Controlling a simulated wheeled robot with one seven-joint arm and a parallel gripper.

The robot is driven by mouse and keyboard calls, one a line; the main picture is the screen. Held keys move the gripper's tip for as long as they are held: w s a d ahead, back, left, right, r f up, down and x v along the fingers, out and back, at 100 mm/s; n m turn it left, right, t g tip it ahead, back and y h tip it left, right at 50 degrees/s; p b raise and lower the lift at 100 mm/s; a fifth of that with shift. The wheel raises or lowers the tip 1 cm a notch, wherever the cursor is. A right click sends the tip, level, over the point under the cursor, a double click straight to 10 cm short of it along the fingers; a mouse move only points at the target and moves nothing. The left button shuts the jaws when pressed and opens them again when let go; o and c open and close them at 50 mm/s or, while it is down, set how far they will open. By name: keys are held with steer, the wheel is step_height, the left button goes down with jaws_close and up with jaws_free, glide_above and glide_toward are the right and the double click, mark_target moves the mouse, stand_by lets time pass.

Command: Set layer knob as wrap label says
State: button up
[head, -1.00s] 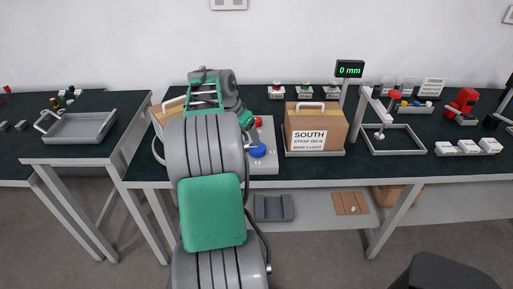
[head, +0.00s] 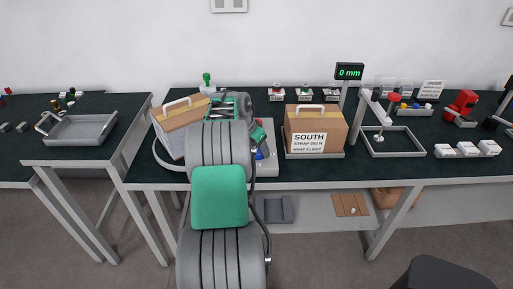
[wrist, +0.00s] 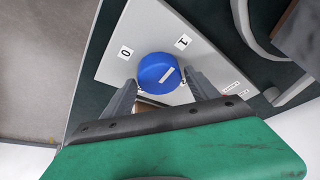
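The label (head: 309,141) on the brown SOUTH case (head: 329,123) reads STRAP 250 N and what looks like WRAP 2 LIGHT.
A second brown case (head: 178,113) stands left of my arm. A display (head: 349,71) reads 0 mm. A grey frame (head: 423,151) with a red-topped post is to the right. A grey tray (head: 80,130) sits on the left table.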

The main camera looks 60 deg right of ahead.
steer(key=c, duration=1.1)
steer(key=shift+o, duration=0.2)
steer(key=shift+f, duration=0.15)
steer(key=shift+m, duration=0.3)
steer(key=o, duration=1.4)
steer(key=shift+c, duration=0.2)
steer(key=shift+r, duration=0.2)
steer(key=v, duration=0.7)
steer(key=shift+a+r+b, duration=0.2)
steer(key=shift+r+b, duration=0.1)
steer(key=shift+b, duration=0.15)
steer(key=shift+w, duration=0.1)
